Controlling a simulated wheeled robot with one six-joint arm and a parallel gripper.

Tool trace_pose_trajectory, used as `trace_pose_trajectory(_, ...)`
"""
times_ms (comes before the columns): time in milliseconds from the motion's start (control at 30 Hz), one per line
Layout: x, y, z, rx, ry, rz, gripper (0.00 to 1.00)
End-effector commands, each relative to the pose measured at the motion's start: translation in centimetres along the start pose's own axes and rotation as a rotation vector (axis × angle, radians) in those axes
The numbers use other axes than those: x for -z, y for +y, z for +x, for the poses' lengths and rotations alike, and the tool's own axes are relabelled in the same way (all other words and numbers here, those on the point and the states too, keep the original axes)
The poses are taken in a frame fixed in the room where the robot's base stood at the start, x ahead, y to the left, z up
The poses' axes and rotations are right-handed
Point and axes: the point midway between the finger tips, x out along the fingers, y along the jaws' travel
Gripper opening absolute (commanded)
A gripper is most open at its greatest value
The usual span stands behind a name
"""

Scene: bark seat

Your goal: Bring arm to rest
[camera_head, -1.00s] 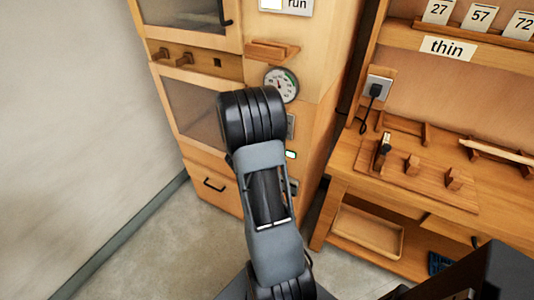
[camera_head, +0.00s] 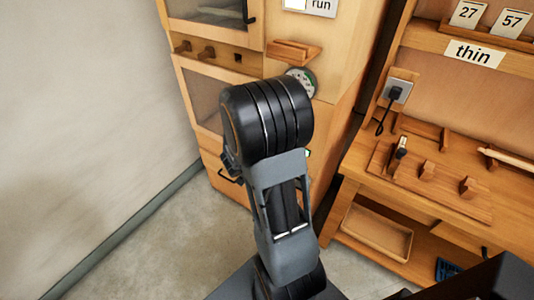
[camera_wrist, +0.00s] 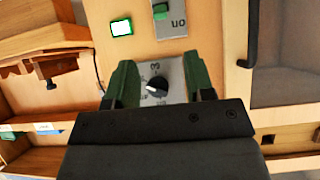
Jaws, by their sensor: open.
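My gripper (camera_wrist: 160,72) shows in the wrist view with its two green fingers apart and nothing held between them. A black knob (camera_wrist: 157,87) on a grey plate marked with a 3 appears in the gap between the fingers; I cannot tell how far off it is. In the head view my dark, bent arm (camera_head: 275,175) rises in front of the wooden cabinet (camera_head: 335,65). The gripper itself is hidden in that view.
A gauge (camera_head: 302,80) shows just behind my arm. A wooden bench (camera_head: 360,165) with a peg board (camera_head: 440,190) and a lower tray (camera_head: 375,232) stands at the right. A plain wall (camera_head: 80,110) is at the left, with clear floor (camera_head: 165,245) beside it.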

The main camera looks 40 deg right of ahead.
Motion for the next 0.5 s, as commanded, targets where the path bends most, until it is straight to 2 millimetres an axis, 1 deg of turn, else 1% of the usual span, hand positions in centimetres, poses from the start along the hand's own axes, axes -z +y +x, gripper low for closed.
trace_pose_trajectory(367, -0.1, -0.1, 0.0, 0.002, -0.003, 0.013, 0.49)
trace_pose_trajectory(433, -0.7, -0.6, 0.0, 0.031, -0.037, 0.036, 0.49)
trace_pose_trajectory(500, -1.7, -1.8, -0.1, 0.101, -0.096, 0.043, 0.49)
